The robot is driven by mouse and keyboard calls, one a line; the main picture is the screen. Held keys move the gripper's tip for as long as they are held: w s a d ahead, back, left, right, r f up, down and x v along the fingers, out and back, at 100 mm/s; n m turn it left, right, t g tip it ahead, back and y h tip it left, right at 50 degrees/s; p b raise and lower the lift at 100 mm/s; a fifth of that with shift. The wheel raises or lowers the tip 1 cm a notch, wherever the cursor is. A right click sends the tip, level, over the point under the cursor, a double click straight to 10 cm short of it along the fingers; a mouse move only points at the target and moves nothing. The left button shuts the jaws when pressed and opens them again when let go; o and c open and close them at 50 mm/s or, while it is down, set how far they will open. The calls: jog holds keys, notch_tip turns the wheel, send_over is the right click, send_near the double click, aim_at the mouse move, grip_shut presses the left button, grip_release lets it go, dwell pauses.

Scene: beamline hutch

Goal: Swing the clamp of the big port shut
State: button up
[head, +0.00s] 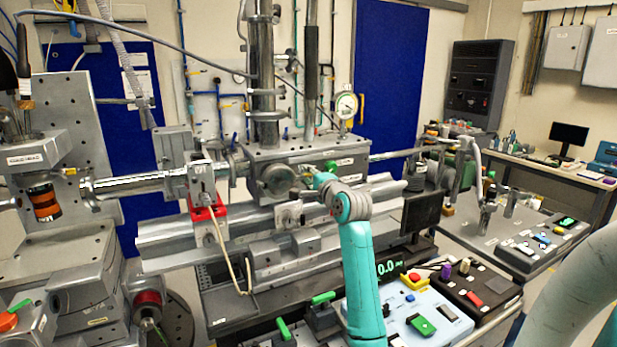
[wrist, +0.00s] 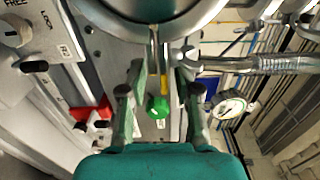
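The big round port (head: 278,181) is on the front of the grey chamber box (head: 345,157); its large metal rim fills the top of the wrist view (wrist: 150,10). A green knob (wrist: 157,106), which looks like the end of the clamp's handle, shows between my fingers. A small green tip also shows by my gripper in the head view (head: 331,166). My gripper (wrist: 162,80) is open, one finger on each side of the knob, with gaps visible. In the head view my gripper (head: 312,178) is just right of the port. The clamp's hinge and exact angle are hidden.
A dial gauge (head: 346,106) stands above the chamber, and a metal tube (head: 415,152) runs out to its right. A red bracket (head: 207,213) is at the left. Below are a rail (head: 160,240) and a control box (head: 425,318) with buttons.

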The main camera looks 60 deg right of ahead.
jog(key=v, duration=1.2)
dwell(0.4)
jog(key=w+a+f+n+y, duration=0.2)
jog(key=a+f+n, duration=0.2)
jog(key=a+f, duration=1)
jog(key=s+a+f+n+y, duration=0.1)
jog(key=s+a+f+n, duration=0.15)
jog(key=a+f, duration=0.45)
jog(key=s+a+f+n, duration=0.2)
jog(key=s+a+f, duration=0.1)
jog(key=a+f, duration=0.45)
jog(key=s+a+f+n+y, duration=0.25)
jog(key=s+a+n, duration=0.25)
jog(key=s+a, duration=0.4)
jog(key=s+a+f+n+y, duration=0.25)
jog(key=s+a+n, duration=0.4)
jog(key=s, duration=0.45)
jog(key=s+a+r+n+y, duration=0.1)
jog(key=s+a+n, duration=0.3)
jog(key=s, duration=0.4)
jog(key=shift+s+r+y, duration=0.3)
jog(key=shift+s+r, duration=0.05)
jog(key=shift+r, duration=0.15)
